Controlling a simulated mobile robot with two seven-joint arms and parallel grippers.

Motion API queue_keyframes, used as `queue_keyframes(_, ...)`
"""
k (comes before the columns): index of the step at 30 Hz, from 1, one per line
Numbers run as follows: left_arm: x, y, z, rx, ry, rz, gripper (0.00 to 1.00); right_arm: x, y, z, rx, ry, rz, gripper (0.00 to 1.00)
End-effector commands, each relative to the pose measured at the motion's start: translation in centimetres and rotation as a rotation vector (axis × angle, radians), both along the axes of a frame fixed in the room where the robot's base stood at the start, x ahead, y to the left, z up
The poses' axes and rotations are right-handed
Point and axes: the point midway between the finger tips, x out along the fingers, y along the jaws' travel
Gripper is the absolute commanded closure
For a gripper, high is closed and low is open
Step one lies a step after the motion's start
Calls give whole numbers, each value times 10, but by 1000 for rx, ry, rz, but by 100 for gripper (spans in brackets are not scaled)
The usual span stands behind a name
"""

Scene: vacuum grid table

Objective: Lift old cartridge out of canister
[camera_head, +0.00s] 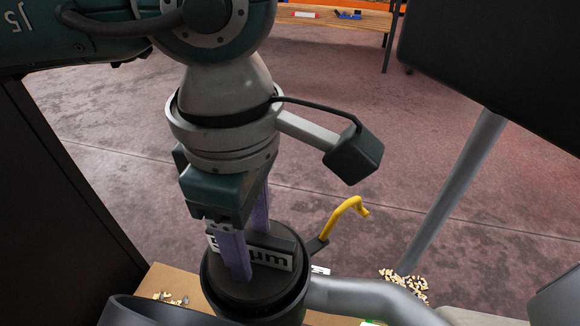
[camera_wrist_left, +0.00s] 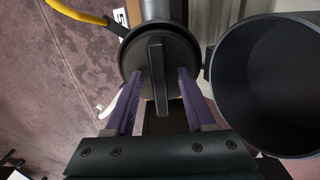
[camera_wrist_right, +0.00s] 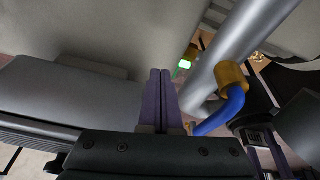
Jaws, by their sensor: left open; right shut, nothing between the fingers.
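A dark round canister (camera_head: 262,306) stands at the bottom of the head view. Its round top piece (camera_wrist_left: 135,65) carries a straight raised bar (camera_wrist_left: 157,75) with a lettered label on its side; I cannot tell whether this piece is the old cartridge or a lid. My left gripper (camera_head: 250,255) is open above it, with purple fingers pointing down on either side of the bar. In the left wrist view the fingers (camera_wrist_left: 158,78) show gaps to the bar. My right gripper (camera_wrist_right: 160,75) is shut and empty, away from the canister. The canister's inside is hidden.
A yellow hooked lever (camera_head: 345,215) stands beside the canister. A grey pipe (camera_head: 365,296) runs off to the right. An open dark round container (camera_wrist_left: 270,85) is close beside the canister. A blue hose (camera_wrist_right: 222,112) and pipe are near my right gripper. Pale bits (camera_head: 408,281) lie at right.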

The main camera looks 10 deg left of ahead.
Motion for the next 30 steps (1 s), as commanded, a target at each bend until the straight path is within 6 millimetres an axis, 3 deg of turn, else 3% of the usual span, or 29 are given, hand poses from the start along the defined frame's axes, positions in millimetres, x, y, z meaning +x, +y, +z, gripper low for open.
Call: queue_keyframes(30, 0, 0, -4, -1, 0, -1, 45, 0, 1, -6, 5, 2, -4, 100)
